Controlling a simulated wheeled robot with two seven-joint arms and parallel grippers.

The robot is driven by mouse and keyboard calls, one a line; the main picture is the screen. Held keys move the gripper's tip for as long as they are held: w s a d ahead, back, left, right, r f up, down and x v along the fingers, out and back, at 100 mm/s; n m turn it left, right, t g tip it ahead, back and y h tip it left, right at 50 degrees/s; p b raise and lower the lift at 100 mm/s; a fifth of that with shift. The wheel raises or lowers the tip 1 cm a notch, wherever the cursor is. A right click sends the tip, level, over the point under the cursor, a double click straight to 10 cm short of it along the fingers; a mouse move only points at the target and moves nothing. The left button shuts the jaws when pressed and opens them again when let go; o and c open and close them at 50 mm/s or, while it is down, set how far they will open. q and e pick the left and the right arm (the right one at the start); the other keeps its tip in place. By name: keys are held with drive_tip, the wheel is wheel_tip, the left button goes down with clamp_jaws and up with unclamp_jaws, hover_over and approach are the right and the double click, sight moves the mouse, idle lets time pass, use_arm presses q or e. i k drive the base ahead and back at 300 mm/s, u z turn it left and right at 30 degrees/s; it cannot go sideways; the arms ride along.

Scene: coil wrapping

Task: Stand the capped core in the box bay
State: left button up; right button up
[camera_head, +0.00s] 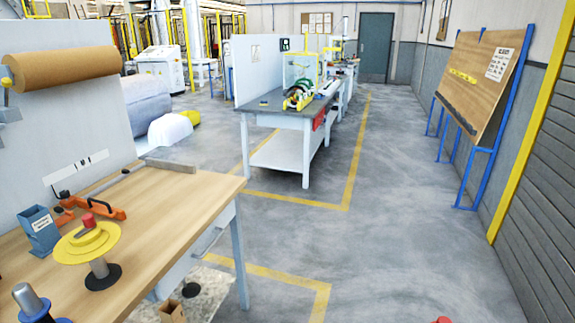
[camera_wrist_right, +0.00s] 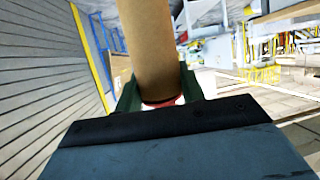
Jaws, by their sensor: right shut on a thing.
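The capped core (camera_wrist_right: 147,45) is a brown cardboard tube in the right wrist view. A red cap (camera_wrist_right: 160,103) shows at its end near my gripper. My right gripper (camera_wrist_right: 158,92) has its green fingers on both sides of the core and is shut on it. The far end of the core runs out of the top of that view. In the head view a small red thing (camera_head: 443,320) shows at the bottom edge; I cannot tell if it is a cap. A small open brown box (camera_head: 172,312) stands low beside the bench. My left gripper is out of view.
A wooden bench (camera_head: 170,205) at left holds a yellow disc stand (camera_head: 88,242), a blue-grey box (camera_head: 40,230) and orange tools (camera_head: 105,210). A second bench (camera_head: 285,118) stands further back. A board on blue legs (camera_head: 488,78) is at right. The middle floor is clear.

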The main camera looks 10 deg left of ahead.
sight(146, 189)
drive_tip(key=i, duration=2.35)
drive_tip(key=u, duration=2.85)
